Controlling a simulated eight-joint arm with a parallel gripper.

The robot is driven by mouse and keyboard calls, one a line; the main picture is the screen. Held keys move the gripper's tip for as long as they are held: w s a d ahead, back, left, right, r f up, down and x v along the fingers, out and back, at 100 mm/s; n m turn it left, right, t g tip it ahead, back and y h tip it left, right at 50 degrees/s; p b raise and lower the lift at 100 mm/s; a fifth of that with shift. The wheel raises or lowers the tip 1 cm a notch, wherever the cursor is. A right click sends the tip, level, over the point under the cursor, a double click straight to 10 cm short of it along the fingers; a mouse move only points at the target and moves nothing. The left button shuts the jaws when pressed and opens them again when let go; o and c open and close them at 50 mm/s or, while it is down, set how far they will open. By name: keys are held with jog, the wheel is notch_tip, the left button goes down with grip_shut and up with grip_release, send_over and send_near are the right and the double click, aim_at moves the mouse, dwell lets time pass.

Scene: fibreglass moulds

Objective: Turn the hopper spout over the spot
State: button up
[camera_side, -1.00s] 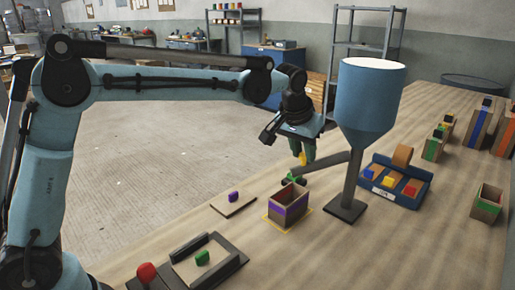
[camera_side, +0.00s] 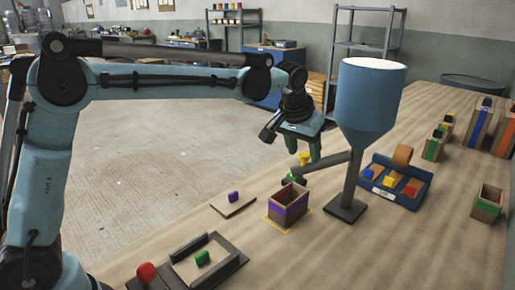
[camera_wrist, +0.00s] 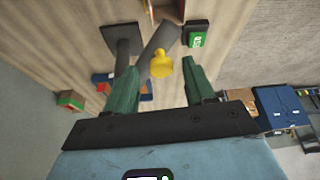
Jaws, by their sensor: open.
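The blue hopper (camera_side: 370,100) stands on a dark post with a flat base (camera_side: 345,208). Its grey spout (camera_side: 325,162) slopes down leftward, its end near the box; it also shows in the wrist view (camera_wrist: 155,45). A yellow knob (camera_side: 304,158) stands up from the spout; it also shows in the wrist view (camera_wrist: 161,65). My gripper (camera_side: 304,155) is open above the spout, its green fingers either side of the knob and apart from it (camera_wrist: 160,85). A yellow-outlined spot (camera_side: 270,222) lies under an open box with a purple band (camera_side: 288,208).
A small board with a purple block (camera_side: 233,197) lies left of the box. A tray with a green block and red knob (camera_side: 203,258) is in front. A blue tray of coloured blocks (camera_side: 395,188) stands right of the post. Banded boxes (camera_side: 487,204) stand farther right.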

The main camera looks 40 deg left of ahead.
jog(key=v, duration=1.1)
jog(key=shift+s+r, duration=0.2)
jog(key=shift+r, duration=0.05)
jog(key=s+a+f+t, duration=0.1)
jog(key=s+a+f, duration=0.1)
jog(key=s+f, duration=0.2)
jog(key=s+a+f+t, duration=0.1)
jog(key=s+a+f, duration=0.2)
jog(key=s+f, duration=0.2)
jog(key=s+a+f+m, duration=0.1)
jog(key=s+a+f, duration=0.2)
jog(key=s, duration=0.7)
notch_tip(320, 180, down, 2)
jog(key=shift+f+t, duration=0.25)
jog(key=shift+t, duration=0.15)
